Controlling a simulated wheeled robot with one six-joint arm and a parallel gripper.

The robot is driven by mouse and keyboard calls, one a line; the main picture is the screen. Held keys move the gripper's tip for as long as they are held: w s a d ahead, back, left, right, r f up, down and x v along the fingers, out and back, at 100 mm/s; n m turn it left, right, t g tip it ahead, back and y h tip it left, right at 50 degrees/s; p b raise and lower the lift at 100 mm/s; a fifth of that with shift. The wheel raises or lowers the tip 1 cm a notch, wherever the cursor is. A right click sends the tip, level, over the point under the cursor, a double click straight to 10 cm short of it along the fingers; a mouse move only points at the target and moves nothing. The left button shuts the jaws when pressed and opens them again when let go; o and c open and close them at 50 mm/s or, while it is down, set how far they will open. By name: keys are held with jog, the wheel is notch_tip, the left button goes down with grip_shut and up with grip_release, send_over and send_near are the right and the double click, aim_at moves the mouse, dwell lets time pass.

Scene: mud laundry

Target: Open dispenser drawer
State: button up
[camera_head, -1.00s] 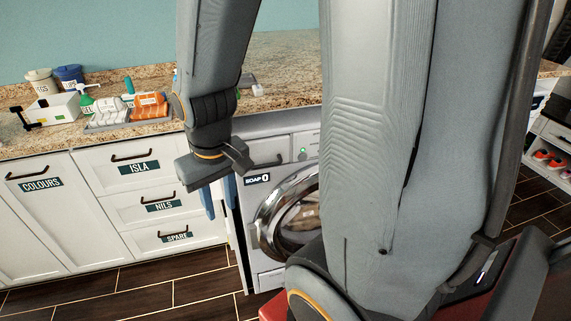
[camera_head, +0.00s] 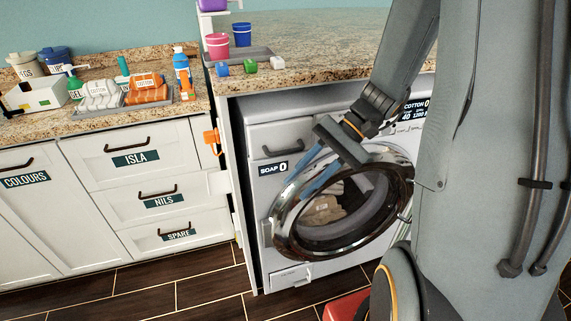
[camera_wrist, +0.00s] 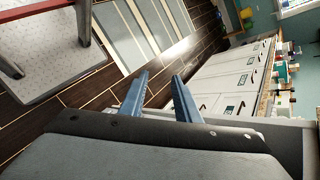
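The dispenser drawer (camera_head: 279,138) is at the top left of the white washing machine (camera_head: 254,215). It has a dark bar handle (camera_head: 281,150), and its front looks flush with the machine. A "SOAP 0" label (camera_head: 272,168) sits just below it. My gripper (camera_head: 304,190) is right of and below the drawer handle in the head view, in front of the round door (camera_head: 277,226), apart from the handle. In the wrist view my gripper's two blue fingers (camera_wrist: 161,82) stand apart with nothing between them. The drawer is not clearly visible in the wrist view.
White drawers labelled ISLA, NILS and SPARE (camera_head: 137,160) stand left of the machine. An orange object (camera_head: 212,138) hangs at the panel between them. The counter above holds a grey tray (camera_head: 258,54) with cups.

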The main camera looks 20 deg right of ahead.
aim_at(291, 152)
jog(key=w+d+m+t+y+b, duration=0.1)
jog(key=w+d+t, duration=0.1)
jog(key=w, duration=0.1)
jog(key=w+d+m+t+y+b, duration=0.1)
jog(key=w+d+t+y, duration=0.1)
jog(key=w, duration=0.2)
jog(key=w+d+r+m+t+y, duration=0.1)
jog(key=w+d+t+y, duration=0.1)
jog(key=w, duration=0.1)
jog(key=shift+w+b, duration=0.15)
jog(key=shift+b, duration=0.25)
jog(key=p+x, duration=0.1)
jog(key=x, duration=0.5)
jog(key=shift+w+a+f, duration=0.1)
jog(key=shift+a, duration=0.2)
grip_shut()
